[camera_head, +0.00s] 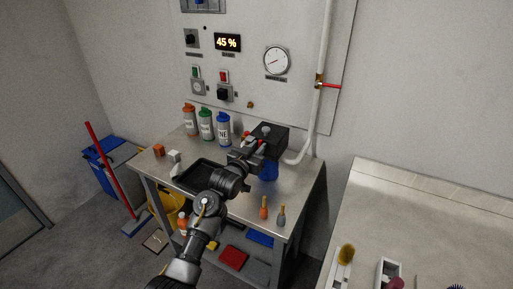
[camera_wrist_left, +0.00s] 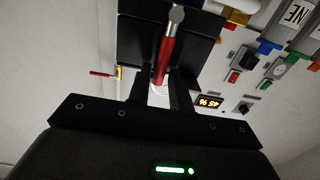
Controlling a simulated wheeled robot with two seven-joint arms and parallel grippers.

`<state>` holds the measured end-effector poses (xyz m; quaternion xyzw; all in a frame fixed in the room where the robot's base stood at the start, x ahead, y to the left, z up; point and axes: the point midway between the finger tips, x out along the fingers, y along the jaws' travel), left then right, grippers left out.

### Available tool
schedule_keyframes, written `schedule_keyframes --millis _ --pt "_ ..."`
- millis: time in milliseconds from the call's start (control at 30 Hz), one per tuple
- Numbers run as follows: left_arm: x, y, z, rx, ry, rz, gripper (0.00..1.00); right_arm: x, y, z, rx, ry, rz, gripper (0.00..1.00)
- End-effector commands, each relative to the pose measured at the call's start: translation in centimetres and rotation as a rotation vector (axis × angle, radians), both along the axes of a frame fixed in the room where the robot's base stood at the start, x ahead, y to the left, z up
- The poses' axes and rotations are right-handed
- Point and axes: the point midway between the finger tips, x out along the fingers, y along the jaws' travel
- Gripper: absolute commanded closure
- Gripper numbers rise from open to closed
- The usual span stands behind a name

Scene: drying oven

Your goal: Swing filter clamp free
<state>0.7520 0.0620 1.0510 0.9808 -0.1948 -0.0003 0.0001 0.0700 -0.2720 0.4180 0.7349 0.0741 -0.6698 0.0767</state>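The filter unit shows in the head view as a dark box (camera_head: 270,135) with a blue bowl (camera_head: 269,171) below it, at the table's back right. Its clamp has a red handle (camera_wrist_left: 166,55) with a silver end, seen in the left wrist view against the dark housing (camera_wrist_left: 145,38). My left gripper (camera_wrist_left: 160,78) has its two dark fingers close together on either side of the red handle, and looks shut on it. In the head view the left gripper (camera_head: 250,153) is at the front of the box and hides part of it. My right gripper is in neither view.
Three labelled bottles (camera_head: 206,124) stand left of the filter. A black tray (camera_head: 200,176) lies under my left arm. Two small orange- and grey-topped tools (camera_head: 264,208) stand at the table's front right. A pipe with a red valve handle (camera_head: 330,86) runs up the wall panel.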

Motion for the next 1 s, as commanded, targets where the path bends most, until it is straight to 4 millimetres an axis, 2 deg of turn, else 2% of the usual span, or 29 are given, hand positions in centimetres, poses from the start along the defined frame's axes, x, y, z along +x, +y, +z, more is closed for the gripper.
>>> schedule_keyframes --millis 100,267,300,667,867,1000 --pt "0.0 0.0 0.0 0.000 0.000 0.000 0.79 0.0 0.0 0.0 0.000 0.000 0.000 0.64" --pt "0.0 0.0 0.0 0.000 0.000 0.000 0.99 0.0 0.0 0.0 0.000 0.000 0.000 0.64" --pt "0.0 0.0 0.0 0.000 0.000 0.000 1.00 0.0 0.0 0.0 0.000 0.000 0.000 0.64" --pt "-0.1 0.1 -0.2 -0.003 -0.008 0.000 1.00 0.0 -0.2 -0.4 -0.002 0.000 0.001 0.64" --pt "-0.5 0.2 -0.9 -0.030 -0.074 0.000 1.00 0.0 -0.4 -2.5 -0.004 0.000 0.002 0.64" --pt "-1.0 0.4 -1.5 -0.065 -0.159 0.000 1.00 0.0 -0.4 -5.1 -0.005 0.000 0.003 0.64"
